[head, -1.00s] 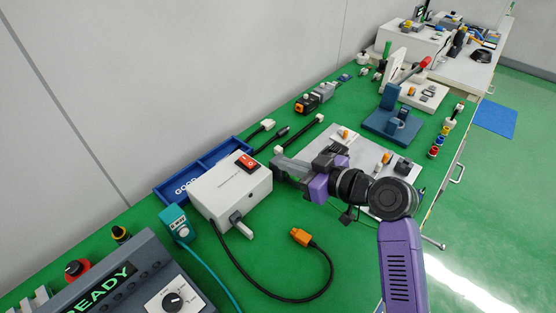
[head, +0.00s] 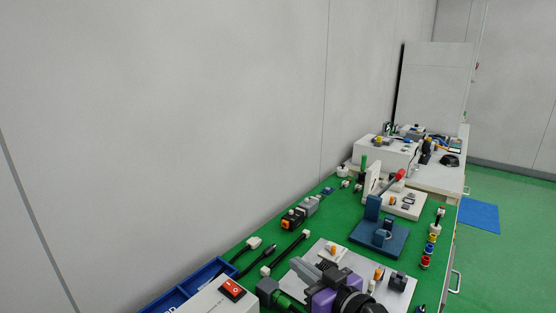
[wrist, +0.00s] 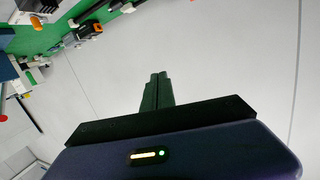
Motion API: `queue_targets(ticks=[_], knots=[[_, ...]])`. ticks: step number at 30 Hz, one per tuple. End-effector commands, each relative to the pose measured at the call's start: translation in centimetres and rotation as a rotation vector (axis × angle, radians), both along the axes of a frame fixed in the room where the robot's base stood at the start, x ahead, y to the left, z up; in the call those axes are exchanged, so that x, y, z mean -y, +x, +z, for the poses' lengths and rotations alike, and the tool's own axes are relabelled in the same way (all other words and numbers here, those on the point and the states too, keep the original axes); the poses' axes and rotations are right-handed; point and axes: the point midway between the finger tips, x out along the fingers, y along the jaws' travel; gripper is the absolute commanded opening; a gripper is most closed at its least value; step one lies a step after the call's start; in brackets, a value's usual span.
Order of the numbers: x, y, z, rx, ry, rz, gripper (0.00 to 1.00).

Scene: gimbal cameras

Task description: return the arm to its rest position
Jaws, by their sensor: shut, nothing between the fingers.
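My arm shows at the bottom edge of the head view, with a purple link (head: 324,299) and dark joints, partly cut off by the frame. It is over the green bench, just right of the white box with the red switch (head: 233,289). In the wrist view my gripper (wrist: 158,76) has its two dark fingers together with nothing between them. The fingers are seen against the plain pale wall and touch no object there.
Near the arm are a blue tray (head: 190,285), black cables, a grey plate (head: 318,251) with small parts, and a blue fixture (head: 377,236). A white bench with equipment (head: 432,178) stands farther back.

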Motion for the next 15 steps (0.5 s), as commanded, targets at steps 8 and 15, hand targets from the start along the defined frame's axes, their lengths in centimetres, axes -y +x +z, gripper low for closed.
queue_targets(ticks=[8,15], knots=[[5.4,-4.8,-2.6,0.050,0.107,-0.262,0.00],[10.0,-13.1,-5.1,0.096,0.155,-0.450,0.00]])
